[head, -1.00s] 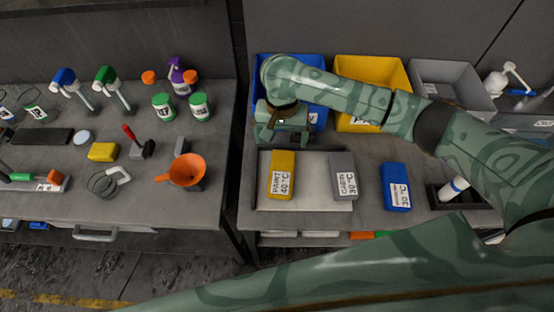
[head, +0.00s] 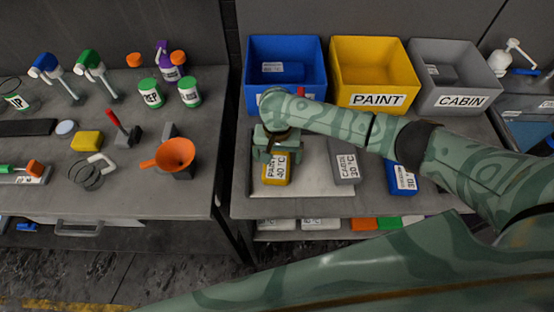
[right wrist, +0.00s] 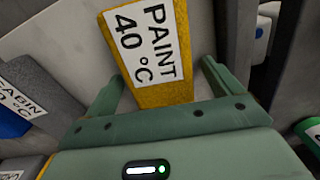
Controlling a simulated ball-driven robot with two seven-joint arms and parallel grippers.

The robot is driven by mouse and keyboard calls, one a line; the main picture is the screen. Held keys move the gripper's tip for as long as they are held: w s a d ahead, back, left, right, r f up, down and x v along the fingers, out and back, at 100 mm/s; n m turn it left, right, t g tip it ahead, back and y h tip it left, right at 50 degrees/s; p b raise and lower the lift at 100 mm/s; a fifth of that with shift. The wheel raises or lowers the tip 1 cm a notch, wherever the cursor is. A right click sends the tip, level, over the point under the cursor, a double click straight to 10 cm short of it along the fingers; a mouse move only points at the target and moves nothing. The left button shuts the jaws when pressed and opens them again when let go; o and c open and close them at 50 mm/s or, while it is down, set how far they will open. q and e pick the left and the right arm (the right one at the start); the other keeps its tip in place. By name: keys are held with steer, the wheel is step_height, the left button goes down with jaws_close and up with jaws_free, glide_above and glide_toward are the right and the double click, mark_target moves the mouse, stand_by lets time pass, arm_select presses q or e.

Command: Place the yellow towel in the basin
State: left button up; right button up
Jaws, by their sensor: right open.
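The yellow towel (head: 275,173) is a folded block labelled PAINT 40 °C, lying on a pale board (head: 316,179) on the right bench. The yellow basin (head: 375,72), labelled PAINT, stands behind it at the back of the bench. My right gripper (head: 272,152) is over the back end of the towel and covers part of it. In the right wrist view its fingers are open, one on each side of the towel (right wrist: 150,50), with gaps between. Whether the fingertips reach down beside it is unclear. My left gripper is not in view.
A grey towel (head: 345,165) lies just right of the yellow one, and a blue towel (head: 404,180) farther right, partly behind my arm. A blue basin (head: 285,97) holding a blue item and a grey basin (head: 452,104) flank the yellow basin. The left bench (head: 110,196) carries bottles and tools.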

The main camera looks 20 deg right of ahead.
steer(key=shift+r, duration=0.15)
steer(key=c, duration=1.1)
steer(key=shift+c, duration=0.2)
